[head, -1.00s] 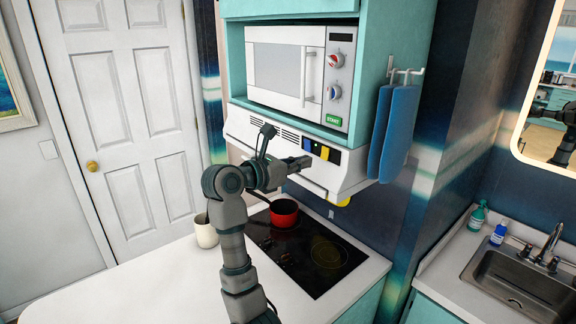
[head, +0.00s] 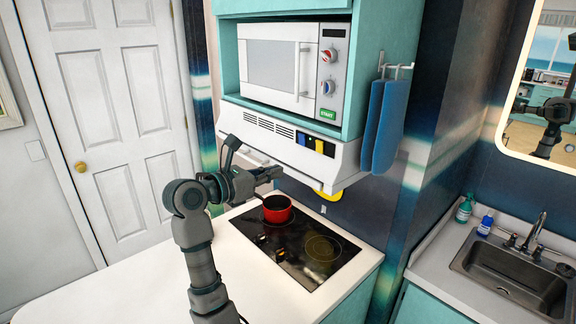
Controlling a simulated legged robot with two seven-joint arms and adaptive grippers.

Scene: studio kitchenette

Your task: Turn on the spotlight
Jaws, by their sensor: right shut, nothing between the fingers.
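The white range hood (head: 285,153) sits under the microwave. Its front panel carries a blue button (head: 309,143), a yellow button (head: 319,146) and a dark one (head: 329,149). A yellow round lamp (head: 330,194) shows under the hood; I cannot tell whether it is lit. My right gripper (head: 276,172) is shut and empty, in front of the hood's lower edge, left of and below the buttons and apart from them in the picture. My left gripper is not in view.
A red pot (head: 277,208) stands on the black cooktop (head: 300,268) below my right gripper. The microwave (head: 285,68) is above the hood. Blue towels (head: 383,125) hang to the right. The white counter (head: 130,283) is clear at the left.

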